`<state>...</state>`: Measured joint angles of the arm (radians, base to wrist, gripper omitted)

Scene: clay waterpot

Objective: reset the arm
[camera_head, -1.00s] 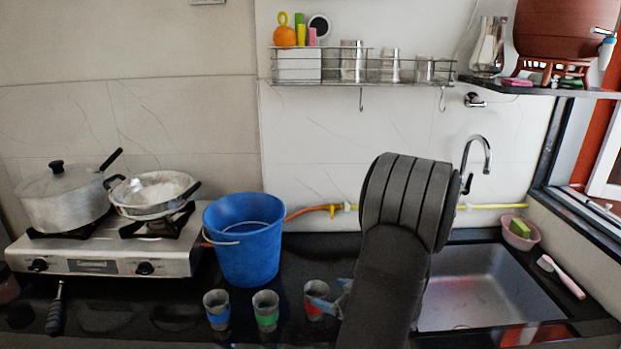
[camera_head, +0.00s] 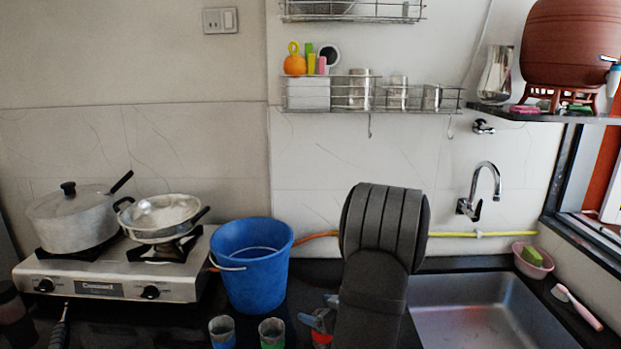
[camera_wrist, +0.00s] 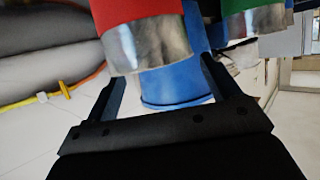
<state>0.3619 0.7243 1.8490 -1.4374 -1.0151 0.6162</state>
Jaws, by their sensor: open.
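My gripper (camera_head: 322,316) is low on the counter side of my arm, by the red-banded grey cup (camera_head: 321,339). In the wrist view my gripper (camera_wrist: 160,72) shows two dark fingers spread apart with nothing clasped. The red-banded cup (camera_wrist: 148,44) fills the top of that view, just beyond the fingertips; I cannot tell whether they touch it. The blue bucket (camera_wrist: 172,88) shows behind the gap between the fingers. In the head view my arm hides part of the counter around the red-banded cup, and the frame edge cuts the cup off.
A blue-banded cup (camera_head: 222,332) and a green-banded cup (camera_head: 272,333) stand left of my gripper. The blue bucket (camera_head: 250,268) stands behind them. A stove (camera_head: 110,278) with two pots is at left, a sink (camera_head: 480,310) at right. A wire rack (camera_head: 380,98) hangs above.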

